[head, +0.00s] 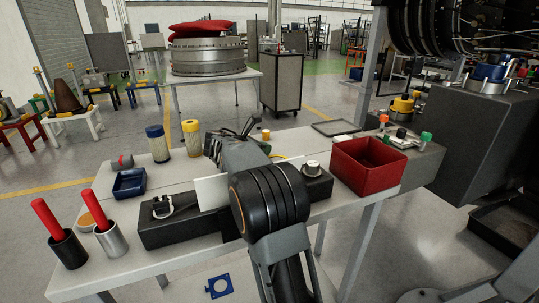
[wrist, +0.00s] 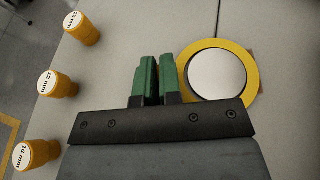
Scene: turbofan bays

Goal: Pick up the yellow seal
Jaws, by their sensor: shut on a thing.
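The yellow seal (wrist: 250,73) is a flat yellow ring in the wrist view, just right of my green fingertips. Its inside shows a pale, round surface. My gripper (wrist: 158,65) is shut on the seal's left edge, with only a narrow gap between the fingers. The right finger hides the exact contact. I cannot tell whether the seal is clear of the table.
On the table are a red bin (head: 368,168), a blue tray (head: 129,183), yellow (head: 191,138) and blue (head: 158,144) capped cylinders, and red-handled tools (head: 102,210).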

